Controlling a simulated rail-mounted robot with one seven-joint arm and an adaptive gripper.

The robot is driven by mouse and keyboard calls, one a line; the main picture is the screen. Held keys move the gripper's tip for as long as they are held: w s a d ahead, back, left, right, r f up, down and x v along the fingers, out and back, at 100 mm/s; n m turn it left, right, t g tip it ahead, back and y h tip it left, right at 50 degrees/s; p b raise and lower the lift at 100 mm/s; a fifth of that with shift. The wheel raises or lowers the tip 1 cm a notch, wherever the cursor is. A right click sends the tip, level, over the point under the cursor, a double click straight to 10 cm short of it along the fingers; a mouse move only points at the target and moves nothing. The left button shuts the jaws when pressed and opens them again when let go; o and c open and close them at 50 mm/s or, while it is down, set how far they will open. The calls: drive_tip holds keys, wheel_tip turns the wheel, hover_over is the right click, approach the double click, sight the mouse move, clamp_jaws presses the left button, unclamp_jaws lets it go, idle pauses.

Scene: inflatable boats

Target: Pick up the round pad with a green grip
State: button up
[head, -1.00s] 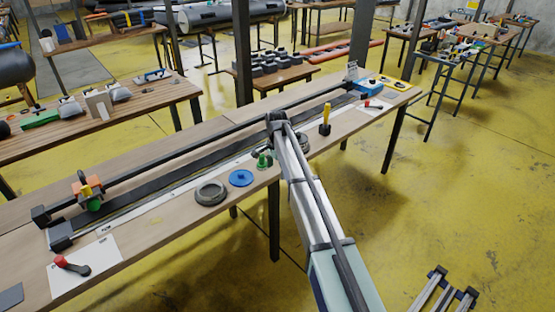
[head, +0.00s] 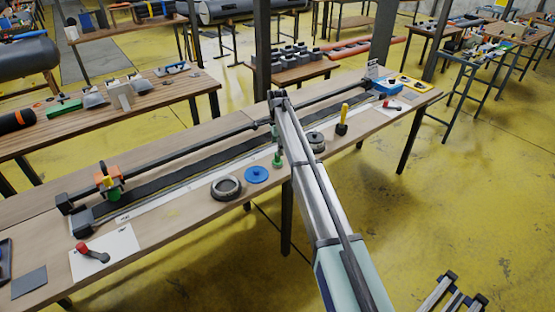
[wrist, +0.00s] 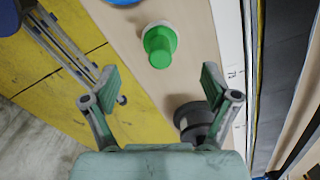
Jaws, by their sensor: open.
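The round pad with a green grip (wrist: 160,44) stands on the bench in the upper middle of the wrist view. In the head view the green pad (head: 277,160) is partly hidden behind my arm. My gripper (wrist: 159,78) is open and empty, its two fingers spread wide. In the wrist picture the pad lies beyond the fingertips, roughly centred between them. The fingers look apart from it.
A blue disc (head: 256,174) and a grey ring (head: 226,187) lie left of the pad. A dark round part (wrist: 195,118) shows behind the right finger. A yellow-handled tool (head: 342,122) stands farther right. A long black strip (head: 190,162) runs behind them.

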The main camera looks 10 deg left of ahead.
sight(277, 159)
drive_tip(key=shift+f+p, duration=1.5)
drive_tip(key=shift+f, duration=2.15)
drive_tip(key=c, duration=1.3)
